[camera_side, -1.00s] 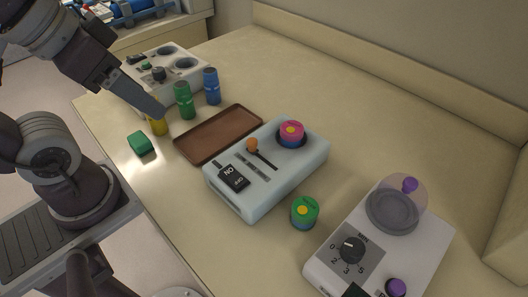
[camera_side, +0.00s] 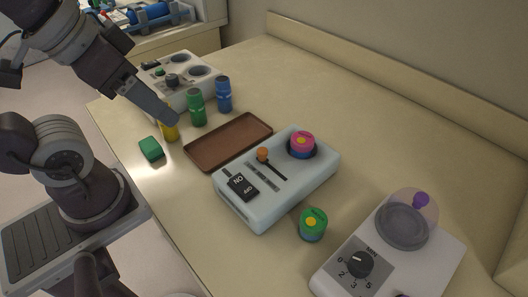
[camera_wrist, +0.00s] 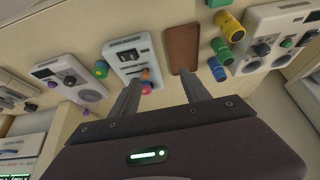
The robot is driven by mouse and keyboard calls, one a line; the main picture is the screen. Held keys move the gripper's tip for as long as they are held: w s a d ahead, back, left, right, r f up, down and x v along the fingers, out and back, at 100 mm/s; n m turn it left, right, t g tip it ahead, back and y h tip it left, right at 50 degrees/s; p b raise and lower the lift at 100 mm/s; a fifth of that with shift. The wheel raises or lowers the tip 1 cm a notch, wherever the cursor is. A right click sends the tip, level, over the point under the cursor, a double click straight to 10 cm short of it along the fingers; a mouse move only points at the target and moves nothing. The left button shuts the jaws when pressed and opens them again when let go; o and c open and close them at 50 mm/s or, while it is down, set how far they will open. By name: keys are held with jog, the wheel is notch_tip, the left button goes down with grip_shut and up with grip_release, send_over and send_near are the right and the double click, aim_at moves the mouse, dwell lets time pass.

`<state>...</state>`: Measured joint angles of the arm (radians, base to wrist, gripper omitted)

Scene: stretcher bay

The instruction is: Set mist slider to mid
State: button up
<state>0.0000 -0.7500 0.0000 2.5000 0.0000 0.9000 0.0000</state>
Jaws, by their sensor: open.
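The pale blue box (camera_side: 262,214) on the bench carries a slider with an orange knob (camera_side: 263,154), a black ON/OFF rocker (camera_side: 243,186) and a pink-topped pot (camera_side: 302,143) in a well. The knob sits at the far-left end of its dark slot, which runs toward the lower right. I cannot read a mist label. In the wrist view the box (camera_wrist: 122,46) is upside down beyond the fingers. My gripper (camera_wrist: 157,92) is open and empty. In the side view its fingers (camera_side: 158,108) show left of the brown tray, by the yellow bottle, away from the knob.
The brown tray (camera_side: 230,142) lies between my gripper and the box. Green (camera_side: 197,107) and blue (camera_side: 224,94) bottles, a yellow bottle (camera_side: 170,132) and a green block (camera_side: 151,148) stand nearby.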

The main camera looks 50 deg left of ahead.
jog(key=shift+c, duration=0.2)
jog(key=shift+w+d, duration=0.1)
jog(key=shift+w, duration=0.15)
jog(key=shift+c, duration=1.1)
jog(key=n+g+h, duration=0.2)
jog(key=g, duration=0.3)
send_over(262, 150)
jog(key=a, duration=0.1)
notch_tip(262, 150, down, 9)
jog(key=f, duration=0.7)
jog(key=shift+d, duration=0.35)
grip_shut()
jog(key=shift+d+r, duration=0.1)
